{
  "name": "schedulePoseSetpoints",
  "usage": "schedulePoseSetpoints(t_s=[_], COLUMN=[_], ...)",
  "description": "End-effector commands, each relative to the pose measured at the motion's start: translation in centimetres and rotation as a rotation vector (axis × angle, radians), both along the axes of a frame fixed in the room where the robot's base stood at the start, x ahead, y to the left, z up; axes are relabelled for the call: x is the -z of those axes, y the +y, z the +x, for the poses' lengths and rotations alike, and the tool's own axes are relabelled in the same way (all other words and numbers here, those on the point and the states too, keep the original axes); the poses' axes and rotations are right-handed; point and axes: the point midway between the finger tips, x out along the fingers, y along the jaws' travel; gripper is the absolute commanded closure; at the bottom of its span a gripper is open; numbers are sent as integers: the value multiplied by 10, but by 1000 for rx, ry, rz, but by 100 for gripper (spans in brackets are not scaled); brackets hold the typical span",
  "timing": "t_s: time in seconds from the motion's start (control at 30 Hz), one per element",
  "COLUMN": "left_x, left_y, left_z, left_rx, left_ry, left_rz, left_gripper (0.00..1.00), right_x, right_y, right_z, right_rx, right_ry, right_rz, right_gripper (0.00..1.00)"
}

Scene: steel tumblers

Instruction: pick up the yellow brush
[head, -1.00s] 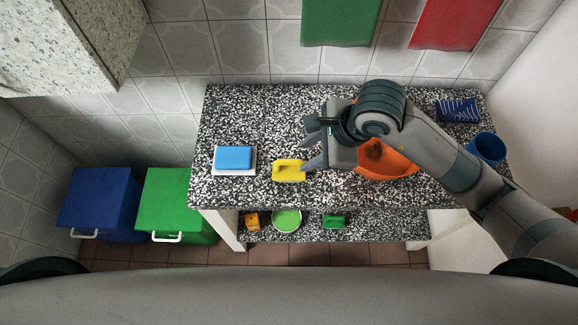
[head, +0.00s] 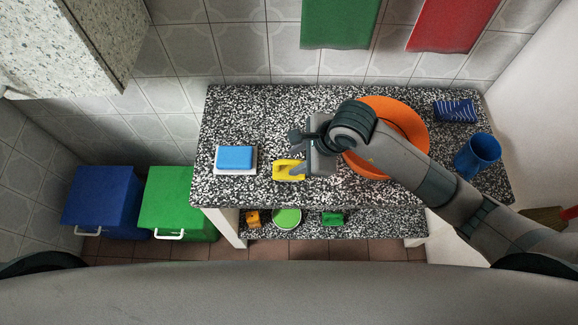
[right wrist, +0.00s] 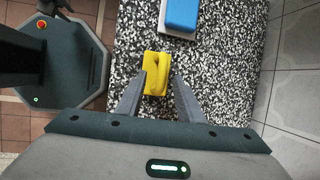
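The yellow brush (head: 284,171) lies on the speckled counter, near its front edge, left of the orange bowl. In the right wrist view the brush (right wrist: 156,72) sits between and just ahead of the fingertips, its handle facing up. My right gripper (right wrist: 159,86) is open, with one finger on each side of the brush's near end; I cannot tell whether they touch it. In the head view my right gripper (head: 298,156) is at the brush's right end and hides part of it. My left gripper is not in view.
A blue sponge (head: 235,157) on a white dish lies left of the brush. The orange bowl (head: 413,125), a blue cup (head: 478,155) and a dark blue patterned item (head: 455,110) are to the right. A lower shelf (head: 375,221) holds small items.

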Motion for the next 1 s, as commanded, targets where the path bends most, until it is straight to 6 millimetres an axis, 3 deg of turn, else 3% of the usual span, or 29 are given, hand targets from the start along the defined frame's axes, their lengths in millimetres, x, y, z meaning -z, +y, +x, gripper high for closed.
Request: schedulePoseSetpoints(t_s=[0.1,0.3,0.8,0.93,1.0], left_x=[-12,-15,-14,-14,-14], left_y=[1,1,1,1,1], left_z=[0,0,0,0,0], left_rx=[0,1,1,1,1], left_ry=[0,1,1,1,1], left_rz=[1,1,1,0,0], left_gripper=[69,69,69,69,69], right_x=[9,27,29,29,29], right_y=[6,12,13,13,13], right_z=[4,8,8,8,8], right_rx=[2,1,0,0,0], right_ry=[4,0,-1,-1,-1], right_rz=[-1,-1,0,0,0], right_gripper=[66,66,66,97,100])
